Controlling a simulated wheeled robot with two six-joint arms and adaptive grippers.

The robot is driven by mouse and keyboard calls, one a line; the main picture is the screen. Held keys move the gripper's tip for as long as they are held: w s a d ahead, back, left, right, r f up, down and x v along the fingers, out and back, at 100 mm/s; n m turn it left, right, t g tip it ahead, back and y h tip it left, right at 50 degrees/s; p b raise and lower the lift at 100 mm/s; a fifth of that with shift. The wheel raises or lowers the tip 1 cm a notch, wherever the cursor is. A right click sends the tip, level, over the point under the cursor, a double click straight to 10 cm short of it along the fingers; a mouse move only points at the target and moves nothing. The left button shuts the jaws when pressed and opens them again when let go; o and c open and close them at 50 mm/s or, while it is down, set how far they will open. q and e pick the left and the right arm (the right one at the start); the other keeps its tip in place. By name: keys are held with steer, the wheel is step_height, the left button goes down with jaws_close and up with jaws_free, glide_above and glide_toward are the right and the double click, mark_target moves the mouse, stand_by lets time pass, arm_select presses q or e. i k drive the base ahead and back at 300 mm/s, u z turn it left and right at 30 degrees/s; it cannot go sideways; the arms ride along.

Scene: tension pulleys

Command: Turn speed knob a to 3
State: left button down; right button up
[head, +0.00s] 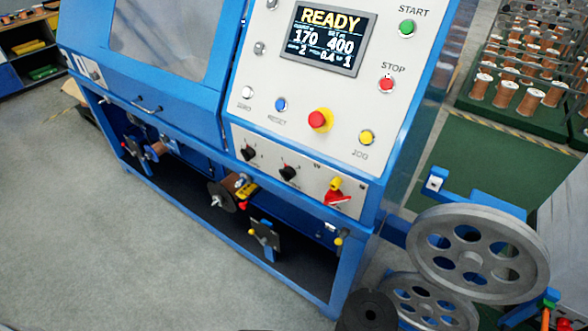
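The blue and grey machine (300,105) stands in front of me, with its picture tilted. Two black knobs sit on its lower panel strip: a left knob (249,153) and a middle knob (289,173). Their labels and scale marks are too small to read, so I cannot tell which is speed knob a or where either points. A red rotary switch (338,197) on a yellow plate sits right of them. The display (331,38) reads READY, with 170 and 400 below. Neither of my grippers shows in the head view.
Above the knobs are several push buttons and a red emergency knob (320,120) on yellow. Large grey pulleys (478,254) stick out at the lower right. A black disc (368,310) is below them to the left. Open grey floor (110,245) lies at left.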

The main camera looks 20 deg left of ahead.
mark_target(248, 153)
steer(key=z, duration=2)
steer(key=k, duration=0.8)
steer(key=u, duration=1.3)
steer(key=i, duration=0.5)
